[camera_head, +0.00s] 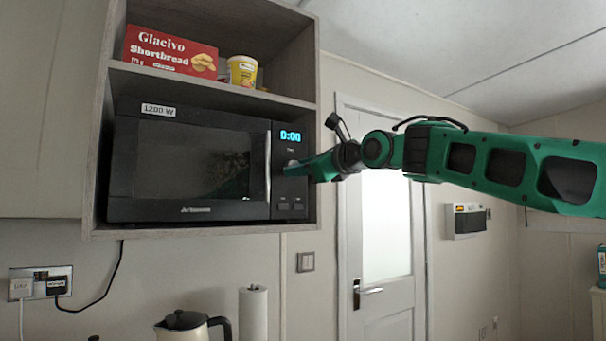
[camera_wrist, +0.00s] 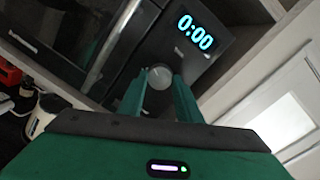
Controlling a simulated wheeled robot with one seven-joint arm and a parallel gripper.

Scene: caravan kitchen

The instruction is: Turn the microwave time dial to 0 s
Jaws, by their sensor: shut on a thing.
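The black microwave (camera_head: 190,165) sits in an open wall cabinet, its door shut. Its display (camera_head: 290,136) reads 0:00, and the same display in the wrist view (camera_wrist: 195,32) also reads 0:00. The round time dial (camera_wrist: 160,75) is below the display, between my fingertips in the wrist view. My gripper (camera_wrist: 160,88) is shut on the dial, one finger on each side. In the head view my gripper (camera_head: 290,169) reaches the microwave's control panel from the right and hides the dial.
A red shortbread box (camera_head: 170,50) and a yellow tub (camera_head: 242,70) stand on the shelf above the microwave. Two buttons (camera_head: 290,205) are low on the control panel. A kettle (camera_head: 190,325) and a paper roll (camera_head: 253,313) stand below. A door (camera_head: 385,240) is to the right.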

